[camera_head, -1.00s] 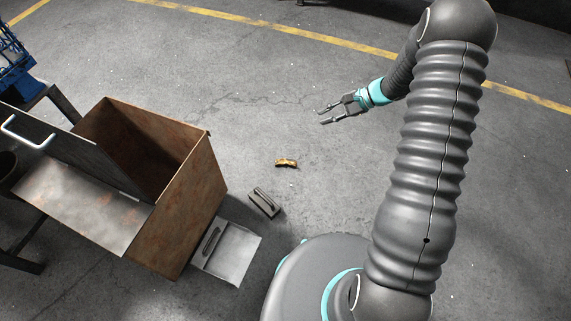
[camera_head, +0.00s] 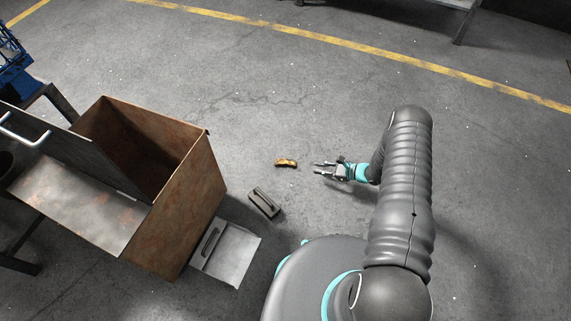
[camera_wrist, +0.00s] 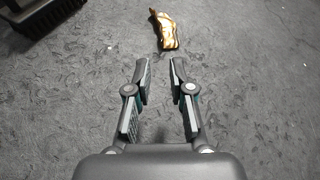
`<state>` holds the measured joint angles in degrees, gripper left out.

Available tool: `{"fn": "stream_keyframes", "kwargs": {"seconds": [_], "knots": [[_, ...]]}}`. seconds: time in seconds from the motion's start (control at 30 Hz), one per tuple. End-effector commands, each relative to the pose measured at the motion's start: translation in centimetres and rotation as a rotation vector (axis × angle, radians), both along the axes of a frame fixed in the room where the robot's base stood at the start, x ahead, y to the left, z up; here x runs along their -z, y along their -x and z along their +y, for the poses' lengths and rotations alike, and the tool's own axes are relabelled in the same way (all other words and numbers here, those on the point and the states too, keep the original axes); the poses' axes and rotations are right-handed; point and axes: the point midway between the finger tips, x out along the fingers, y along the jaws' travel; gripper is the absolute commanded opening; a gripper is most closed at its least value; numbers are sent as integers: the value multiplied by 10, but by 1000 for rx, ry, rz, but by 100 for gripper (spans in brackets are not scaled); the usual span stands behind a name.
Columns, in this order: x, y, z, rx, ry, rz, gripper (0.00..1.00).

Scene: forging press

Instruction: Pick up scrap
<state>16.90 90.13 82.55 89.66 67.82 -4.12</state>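The scrap (camera_head: 286,162) is a small, yellow-brown, irregular piece lying on the concrete floor. In the wrist view the scrap (camera_wrist: 165,30) lies ahead of the fingers, slightly right of centre. My gripper (camera_head: 322,168) is low over the floor, just right of the scrap, with its fingers pointing left toward it. In the wrist view the two fingers of my gripper (camera_wrist: 160,68) are apart with bare floor between them. The gripper is open, empty and not touching the scrap.
The floor above the scrap is clear up to the yellow line (camera_head: 330,41).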

Motion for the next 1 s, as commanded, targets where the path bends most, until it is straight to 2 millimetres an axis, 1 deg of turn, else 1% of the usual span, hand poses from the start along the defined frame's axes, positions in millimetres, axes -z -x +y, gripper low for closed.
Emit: {"fn": "stream_keyframes", "kwargs": {"seconds": [0.2, 0.3, 0.4, 0.67, 0.9, 1.0], "knots": [[15, -11, 35, -5, 0, 1, 22], [21, -16, 50, -4, 0, 1, 22], [26, -21, 61, -4, 1, 0, 22], [31, -26, 75, -4, 1, 1, 22], [44, -38, 103, -5, 0, 0, 22], [47, -42, 110, -4, 0, -1, 22]]}}
